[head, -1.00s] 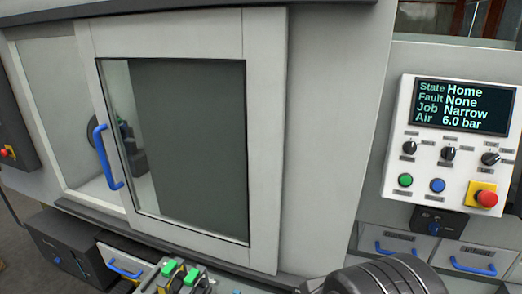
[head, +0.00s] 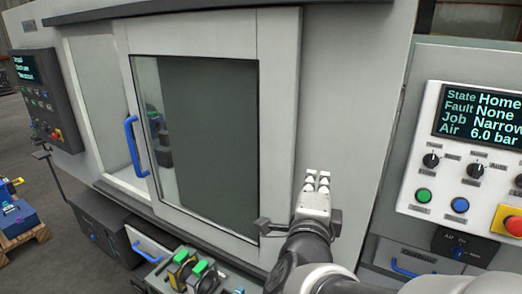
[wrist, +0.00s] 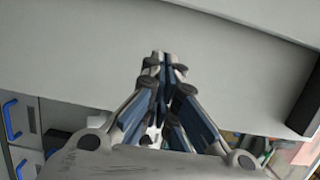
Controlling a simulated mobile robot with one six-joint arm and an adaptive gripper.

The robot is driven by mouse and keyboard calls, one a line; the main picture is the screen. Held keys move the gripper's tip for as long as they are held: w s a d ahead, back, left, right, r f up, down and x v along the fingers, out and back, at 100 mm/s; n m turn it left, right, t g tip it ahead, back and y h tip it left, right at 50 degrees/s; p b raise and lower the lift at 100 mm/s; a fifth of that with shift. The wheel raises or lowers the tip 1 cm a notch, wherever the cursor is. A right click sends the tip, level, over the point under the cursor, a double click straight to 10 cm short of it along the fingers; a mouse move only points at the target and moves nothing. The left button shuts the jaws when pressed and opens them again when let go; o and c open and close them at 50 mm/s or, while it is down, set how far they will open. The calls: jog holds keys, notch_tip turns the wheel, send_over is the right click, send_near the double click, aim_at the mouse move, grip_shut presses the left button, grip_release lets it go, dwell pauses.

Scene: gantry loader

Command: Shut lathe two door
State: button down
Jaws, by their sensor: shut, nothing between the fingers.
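A lathe's pale sliding door (head: 279,130) with a dark window stands in the head view. No label shows whether it is lathe two. Its blue upright bar handle (head: 136,148) is on the door's left edge. Left of the handle is a tall pale opening (head: 92,95), so the door looks partly open. My gripper (head: 317,177) is shut and empty, fingers pointing up, in front of the lathe's right side. It is well right of the handle and not on it. In the wrist view, its closed fingertips (wrist: 162,60) show before a plain pale surface.
A white control panel (head: 478,140) with a red stop button is at right. A dark machine panel (head: 45,100) stands at left. Green-topped items (head: 187,268) sit below the door. Blue-handled drawers (head: 405,258) are low right. A pallet (head: 15,235) lies on the left floor.

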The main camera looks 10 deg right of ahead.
aim_at(305, 148)
jog(key=p+x, duration=0.6)
jog(key=x, duration=0.3)
jog(key=shift+w+d, duration=0.15)
jog(key=shift+w, duration=0.1)
jog(key=w+a, duration=0.3)
jog(key=shift+a, duration=0.15)
jog(key=shift+s, duration=0.1)
jog(key=shift+a, duration=0.1)
